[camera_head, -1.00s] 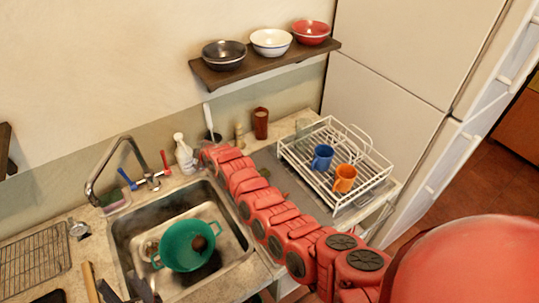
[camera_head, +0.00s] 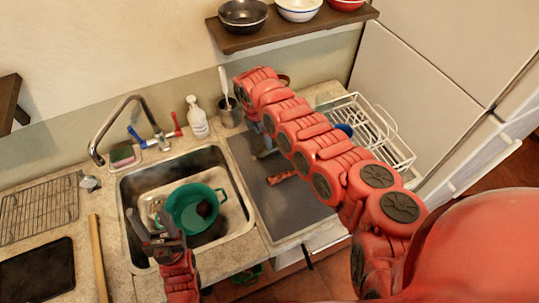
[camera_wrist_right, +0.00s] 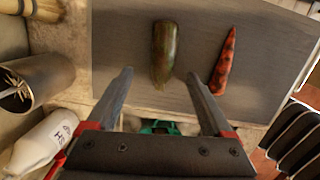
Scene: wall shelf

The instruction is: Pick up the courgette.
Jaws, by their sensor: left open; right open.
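The courgette (camera_wrist_right: 164,53) is dark green and lies on a grey mat (camera_wrist_right: 120,45) in the right wrist view. In the head view the courgette (camera_head: 264,153) shows only as a small part beside my right arm. My right gripper (camera_wrist_right: 160,73) is open and empty, with its two fingers spread to either side of the courgette's near end in the picture; I cannot tell the height between them. My left gripper (camera_head: 158,222) is open over the front left of the sink.
A reddish, dark-marked carrot-like item (camera_wrist_right: 222,62) lies right of the courgette. The sink holds a green colander (camera_head: 190,205). A white dish rack (camera_head: 390,140) stands behind my right arm.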

